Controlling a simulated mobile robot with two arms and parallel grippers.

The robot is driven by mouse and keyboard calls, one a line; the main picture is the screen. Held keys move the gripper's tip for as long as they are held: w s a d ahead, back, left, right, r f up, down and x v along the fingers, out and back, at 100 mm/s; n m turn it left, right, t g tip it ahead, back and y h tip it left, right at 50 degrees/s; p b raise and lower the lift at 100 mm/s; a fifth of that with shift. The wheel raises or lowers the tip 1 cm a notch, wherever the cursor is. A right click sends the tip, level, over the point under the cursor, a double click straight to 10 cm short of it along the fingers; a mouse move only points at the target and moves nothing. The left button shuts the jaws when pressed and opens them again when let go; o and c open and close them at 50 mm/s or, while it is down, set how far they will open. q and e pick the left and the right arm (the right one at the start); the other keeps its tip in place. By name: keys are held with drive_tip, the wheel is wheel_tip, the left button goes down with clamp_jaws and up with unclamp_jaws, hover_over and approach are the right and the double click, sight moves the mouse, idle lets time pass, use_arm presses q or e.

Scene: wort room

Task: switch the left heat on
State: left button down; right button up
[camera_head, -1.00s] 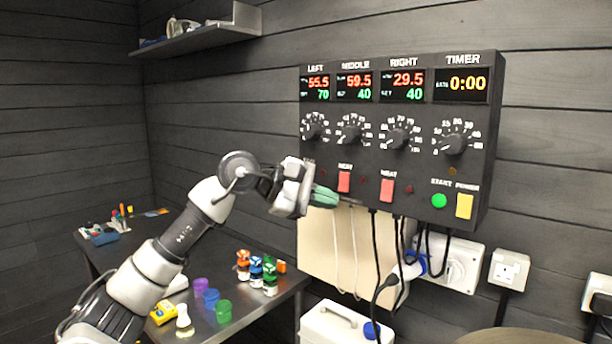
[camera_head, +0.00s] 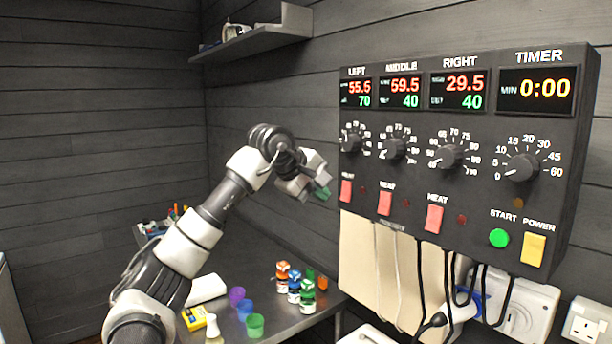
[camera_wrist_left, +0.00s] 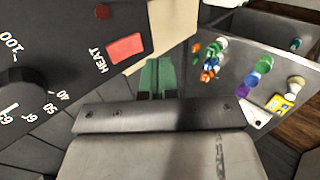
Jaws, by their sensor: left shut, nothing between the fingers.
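The control panel (camera_head: 455,150) hangs on the wall with displays for LEFT, MIDDLE, RIGHT and TIMER. The left heat switch (camera_head: 346,191) is a red rocker under the LEFT knob (camera_head: 352,139); a dark red lamp (camera_head: 363,189) beside it looks unlit. The LEFT display (camera_head: 356,93) reads about 55 over 70. My left gripper (camera_head: 322,193) is shut and empty, just left of the panel edge and apart from the switch. In the left wrist view a red HEAT switch (camera_wrist_left: 127,47) lies left of the green fingertips (camera_wrist_left: 158,76). My right gripper is out of view.
Middle (camera_head: 385,203) and right (camera_head: 434,218) heat switches sit close by on the panel. Cables hang below it. A steel table (camera_head: 285,325) with cups and small bottles stands below left. A shelf (camera_head: 255,42) is above.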

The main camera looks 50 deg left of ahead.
sight(344, 200)
use_arm(q)
drive_tip(key=w+p, duration=0.1)
drive_tip(key=w, duration=0.1)
drive_tip(key=w+f+p, duration=0.1)
drive_tip(key=w, duration=0.1)
drive_tip(key=shift+w+d, duration=0.1)
drive_tip(key=shift+d, duration=0.1)
drive_tip(key=shift+w+f, duration=0.15)
drive_tip(key=shift+w, duration=0.15)
drive_tip(key=shift+w+f+t+b, duration=0.2)
drive_tip(key=shift+f+t+b, duration=0.4)
drive_tip(key=shift+b, duration=0.5)
drive_tip(key=shift+r+t, duration=0.3)
drive_tip(key=shift+r, duration=0.1)
drive_tip(key=shift+p, duration=0.5)
drive_tip(key=shift+d+f, duration=0.1)
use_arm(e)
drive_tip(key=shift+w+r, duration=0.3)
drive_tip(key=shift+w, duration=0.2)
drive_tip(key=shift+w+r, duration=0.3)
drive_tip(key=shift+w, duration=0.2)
